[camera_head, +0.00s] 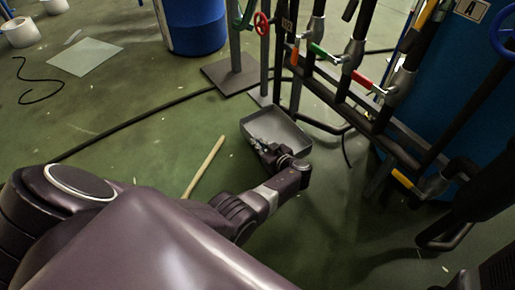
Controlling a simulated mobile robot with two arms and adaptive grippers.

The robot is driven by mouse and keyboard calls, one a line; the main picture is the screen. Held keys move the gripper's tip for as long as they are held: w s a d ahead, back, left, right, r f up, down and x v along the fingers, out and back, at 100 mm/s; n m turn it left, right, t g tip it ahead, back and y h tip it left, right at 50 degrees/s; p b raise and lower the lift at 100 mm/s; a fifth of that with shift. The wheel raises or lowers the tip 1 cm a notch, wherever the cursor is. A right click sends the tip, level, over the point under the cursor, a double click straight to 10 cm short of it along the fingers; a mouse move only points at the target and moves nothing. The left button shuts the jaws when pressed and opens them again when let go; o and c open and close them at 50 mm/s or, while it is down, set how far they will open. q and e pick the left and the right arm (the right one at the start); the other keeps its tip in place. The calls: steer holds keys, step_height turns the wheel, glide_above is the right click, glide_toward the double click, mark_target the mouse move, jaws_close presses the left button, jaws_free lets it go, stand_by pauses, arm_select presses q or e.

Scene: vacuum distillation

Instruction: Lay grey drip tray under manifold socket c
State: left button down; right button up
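The grey drip tray (284,123) is a shallow rectangular tray with raised walls, low at or near the floor, just left of the manifold's foot. My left gripper (259,146) is at the tray's near left side, with its fingers over or against the rim. The fingers are small and dark, so I cannot tell whether they grip the rim. The manifold (381,122) is a dark pipe rack with downward branches and coloured valve handles. No readable mark shows which socket is c. My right gripper does not show clearly.
A blue drum (193,25) stands at the back. A black hose (140,118) crosses the floor, and a wooden stick (205,166) lies left of my gripper. A post on a flat base (235,73) stands behind the tray. The green floor at left is mostly clear.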

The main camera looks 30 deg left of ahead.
arm_select(q)
steer(key=f+b, duration=0.2)
steer(key=f, duration=0.1)
steer(key=shift+w, duration=0.2)
steer(key=shift+f+b, duration=0.15)
steer(key=shift+b, duration=0.2)
steer(key=c, duration=2.6)
jaws_free()
steer(key=shift+f, duration=0.1)
steer(key=o, duration=0.4)
steer(key=shift+o, duration=0.2)
